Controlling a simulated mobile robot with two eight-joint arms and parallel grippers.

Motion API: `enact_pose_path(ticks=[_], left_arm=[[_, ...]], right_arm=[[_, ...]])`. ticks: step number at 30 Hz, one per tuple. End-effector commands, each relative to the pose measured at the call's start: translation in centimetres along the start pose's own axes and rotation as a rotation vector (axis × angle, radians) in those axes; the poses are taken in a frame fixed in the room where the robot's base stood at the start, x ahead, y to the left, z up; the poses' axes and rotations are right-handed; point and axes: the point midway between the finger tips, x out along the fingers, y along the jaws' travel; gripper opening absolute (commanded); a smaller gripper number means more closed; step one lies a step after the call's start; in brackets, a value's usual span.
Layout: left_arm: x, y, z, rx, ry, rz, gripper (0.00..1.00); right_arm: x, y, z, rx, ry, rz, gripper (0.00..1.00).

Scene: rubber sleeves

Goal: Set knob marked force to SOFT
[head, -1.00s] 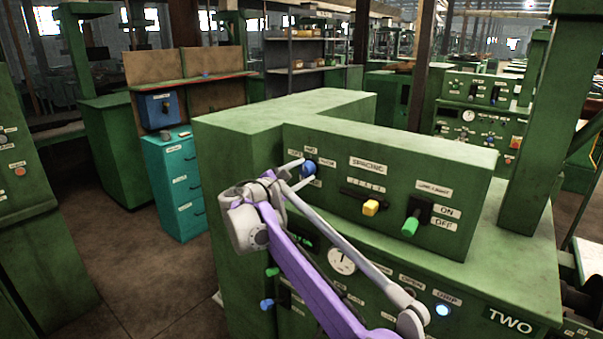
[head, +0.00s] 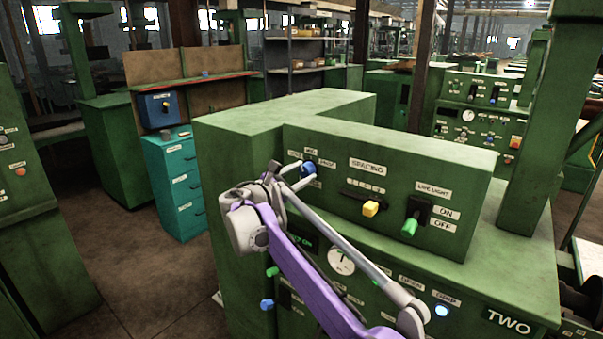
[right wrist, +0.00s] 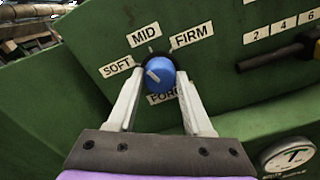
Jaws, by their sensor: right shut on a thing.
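The blue force knob (head: 308,169) is on the upper front of the green machine, left of the SPACING label. In the right wrist view the knob (right wrist: 160,75) sits below the labels SOFT (right wrist: 116,66), MID (right wrist: 144,36) and FIRM (right wrist: 192,35); the FORCE label (right wrist: 163,98) beneath is partly covered. Its pale pointer mark points up and left, on the SOFT side of MID. My right gripper (right wrist: 157,80) is shut on the knob, one finger on each side. My left gripper is not in view.
Right of the knob are a yellow slider (head: 370,208) and a green-handled work light switch (head: 411,224). A gauge (head: 341,260) and a lit blue button (head: 442,310) are on the lower panel, close to my right arm. Open floor (head: 140,270) lies left of the machine.

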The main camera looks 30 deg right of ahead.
Motion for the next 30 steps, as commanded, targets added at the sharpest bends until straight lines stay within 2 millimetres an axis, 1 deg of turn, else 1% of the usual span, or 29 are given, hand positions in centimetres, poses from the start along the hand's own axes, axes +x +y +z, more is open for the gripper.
enact_pose_path(ticks=[6,15,21,30], left_arm=[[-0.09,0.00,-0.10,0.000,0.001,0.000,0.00],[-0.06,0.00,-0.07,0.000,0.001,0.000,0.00],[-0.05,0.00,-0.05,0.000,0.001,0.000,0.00],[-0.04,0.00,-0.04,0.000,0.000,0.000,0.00]], right_arm=[[-0.02,-0.01,-0.04,-0.191,0.001,0.000,0.00],[-0.02,-0.03,-0.07,-0.391,0.001,0.000,0.00],[-0.02,-0.03,-0.08,-0.467,0.001,0.000,0.00],[-0.02,-0.04,-0.08,-0.502,0.001,0.000,0.00]])
